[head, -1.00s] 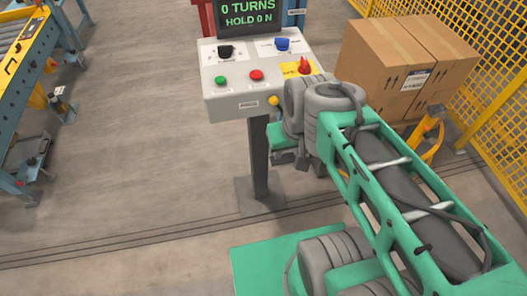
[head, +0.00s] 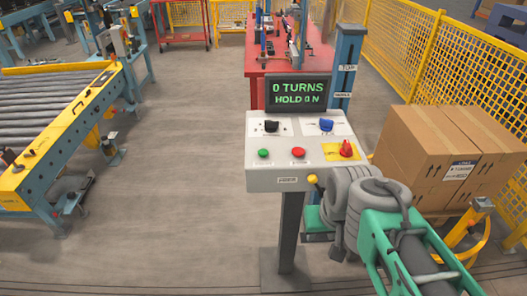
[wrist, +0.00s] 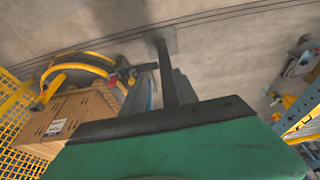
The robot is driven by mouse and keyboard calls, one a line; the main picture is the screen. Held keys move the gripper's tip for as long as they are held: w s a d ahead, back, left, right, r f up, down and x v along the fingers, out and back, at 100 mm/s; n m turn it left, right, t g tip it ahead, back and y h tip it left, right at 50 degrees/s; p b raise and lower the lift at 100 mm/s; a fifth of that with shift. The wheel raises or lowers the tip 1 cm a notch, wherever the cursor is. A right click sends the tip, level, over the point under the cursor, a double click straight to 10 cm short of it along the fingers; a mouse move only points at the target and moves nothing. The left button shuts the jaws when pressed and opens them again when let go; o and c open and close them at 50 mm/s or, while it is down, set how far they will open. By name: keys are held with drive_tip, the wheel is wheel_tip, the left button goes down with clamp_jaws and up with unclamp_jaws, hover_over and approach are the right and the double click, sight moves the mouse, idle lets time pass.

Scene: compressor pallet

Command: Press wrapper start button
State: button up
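The control box (head: 335,177) stands on a grey post. Its sloped top carries a green button (head: 263,153) at left, a red button (head: 298,152) beside it, a red knob (head: 346,148) on a yellow plate, and black and blue selector knobs behind. The labels are too small to read. My gripper (head: 317,222) shows only partly, green and grey, below the right part of the box and left of my wrist. Its fingertips cannot be made out. In the wrist view a green, dark-edged part of mine fills the bottom, with the post (wrist: 168,80) beyond it.
A display (head: 298,93) behind the box reads "0 TURNS" and "HOLD 0 N". Stacked cartons (head: 430,155) and a yellow mesh fence (head: 400,60) stand at right. A roller conveyor (head: 55,115) is at left, a red table (head: 285,65) behind. The floor between conveyor and post is clear.

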clamp_jaws()
idle(0.3)
idle(1.4)
